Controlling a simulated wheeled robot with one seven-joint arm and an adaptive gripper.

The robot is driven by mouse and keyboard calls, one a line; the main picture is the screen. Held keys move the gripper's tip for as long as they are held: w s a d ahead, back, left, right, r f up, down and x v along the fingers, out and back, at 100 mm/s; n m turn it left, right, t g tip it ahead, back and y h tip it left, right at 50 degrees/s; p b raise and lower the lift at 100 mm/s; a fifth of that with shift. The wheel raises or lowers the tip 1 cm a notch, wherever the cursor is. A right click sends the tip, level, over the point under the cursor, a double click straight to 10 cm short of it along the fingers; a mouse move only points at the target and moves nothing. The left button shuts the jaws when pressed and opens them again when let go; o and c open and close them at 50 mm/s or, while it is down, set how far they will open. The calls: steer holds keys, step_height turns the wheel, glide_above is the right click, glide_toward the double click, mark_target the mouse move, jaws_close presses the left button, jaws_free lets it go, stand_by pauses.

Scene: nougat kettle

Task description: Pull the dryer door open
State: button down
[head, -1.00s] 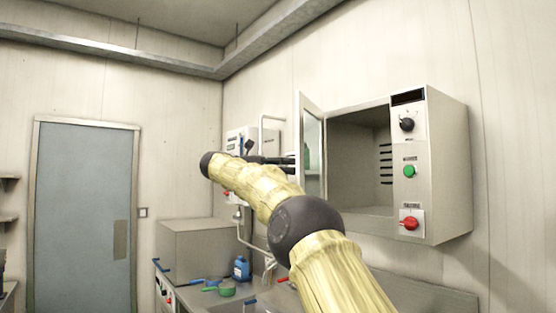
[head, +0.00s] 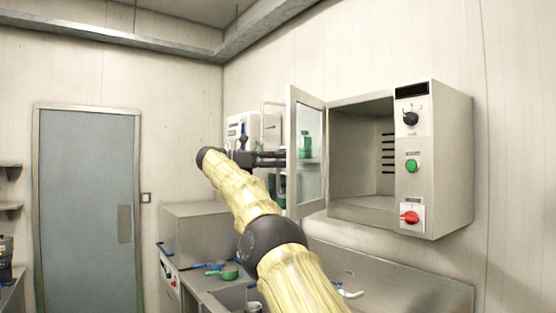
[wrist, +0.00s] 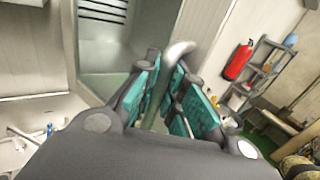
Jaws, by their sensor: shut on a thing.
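The dryer (head: 447,165) is a wall-mounted steel box on the right in the head view, with its dark cavity (head: 362,155) exposed. Its door (head: 292,150), a pale frame with a glass pane, stands swung well out on its left side. My gripper (head: 272,159) reaches the door's outer side in the head view, partly hidden behind its frame. In the wrist view the teal-padded fingers of my gripper (wrist: 166,95) are closed around the curved metal door handle (wrist: 180,50). The cavity's slotted wall also shows in the wrist view (wrist: 103,12).
The control panel (head: 411,165) carries a black knob, a green button and a red switch. A blue-grey room door (head: 88,200) is at left. The wrist view shows a red extinguisher (wrist: 238,62).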

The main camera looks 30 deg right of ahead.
steer(key=shift+f, duration=0.1)
steer(key=c, duration=1.5)
jaws_free()
steer(key=shift+a, duration=0.15)
steer(key=shift+s+b, duration=0.1)
steer(key=shift+b, duration=0.3)
